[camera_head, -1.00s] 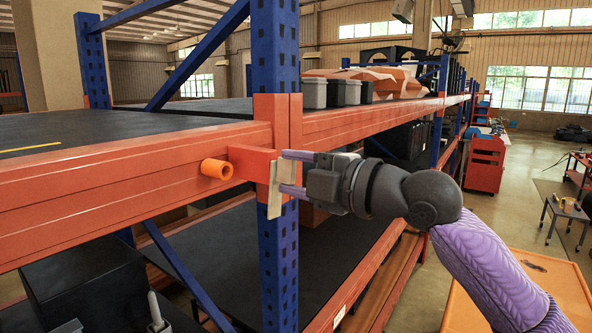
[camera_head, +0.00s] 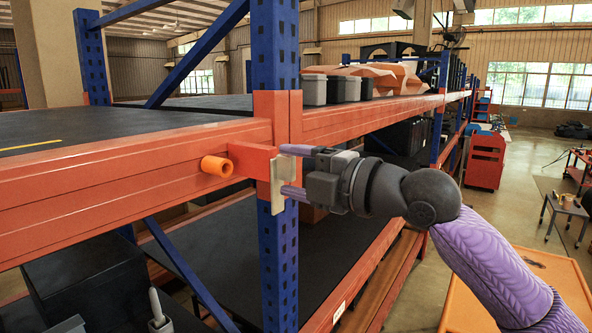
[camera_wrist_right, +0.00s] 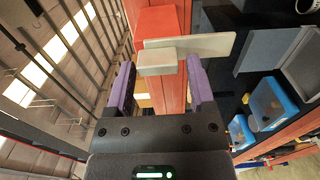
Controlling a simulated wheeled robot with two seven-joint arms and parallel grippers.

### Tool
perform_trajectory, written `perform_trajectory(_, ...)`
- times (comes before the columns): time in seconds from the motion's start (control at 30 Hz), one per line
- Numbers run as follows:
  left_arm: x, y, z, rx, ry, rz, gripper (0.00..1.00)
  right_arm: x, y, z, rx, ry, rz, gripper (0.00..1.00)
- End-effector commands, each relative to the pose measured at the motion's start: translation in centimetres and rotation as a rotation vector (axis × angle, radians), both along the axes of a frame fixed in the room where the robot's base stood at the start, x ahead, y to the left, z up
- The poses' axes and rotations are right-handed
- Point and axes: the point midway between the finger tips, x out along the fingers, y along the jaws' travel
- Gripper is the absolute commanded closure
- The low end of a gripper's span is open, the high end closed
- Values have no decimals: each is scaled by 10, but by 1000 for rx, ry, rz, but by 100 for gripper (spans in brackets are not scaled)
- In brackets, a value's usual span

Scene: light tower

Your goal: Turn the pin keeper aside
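The pin keeper (camera_head: 277,186) is a pale cream metal plate, upright at the end of an orange bracket on the rack beam, in front of the blue post. In the right wrist view the keeper (camera_wrist_right: 210,46) is a flat plate with a small pale block facing me. An orange round pin (camera_head: 217,166) sticks out of the beam to its left. My right gripper (camera_head: 287,171) is at the keeper, with its purple fingers above and below. In the wrist view my right gripper (camera_wrist_right: 160,76) is open, its fingertips just short of the block. Contact cannot be told. My left gripper is out of view.
The orange beam (camera_head: 110,170) and blue post (camera_head: 276,60) stand close to my right gripper. Grey and black bins (camera_head: 345,88) sit on the upper shelf. Blue bins (camera_wrist_right: 267,102) show in the wrist view.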

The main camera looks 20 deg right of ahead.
Motion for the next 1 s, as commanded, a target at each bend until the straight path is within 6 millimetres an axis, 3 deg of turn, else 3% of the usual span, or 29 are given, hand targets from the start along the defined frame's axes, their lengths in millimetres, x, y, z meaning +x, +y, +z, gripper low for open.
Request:
perform_trajectory(0.03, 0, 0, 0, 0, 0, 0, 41, 0, 0, 0, 1, -1, 0, 18)
perform_trajectory(0.07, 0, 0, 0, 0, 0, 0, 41, 0, 0, 0, 1, -1, 0, 12)
perform_trajectory(0.4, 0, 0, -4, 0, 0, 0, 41, -4, -5, 0, 2, -2, -3, 12)
perform_trajectory(0.73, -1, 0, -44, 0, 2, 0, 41, -61, -49, -6, -2, -1, -5, 12)
perform_trajectory(1.0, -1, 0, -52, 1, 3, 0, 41, -78, -62, 0, 1, 0, -1, 12)
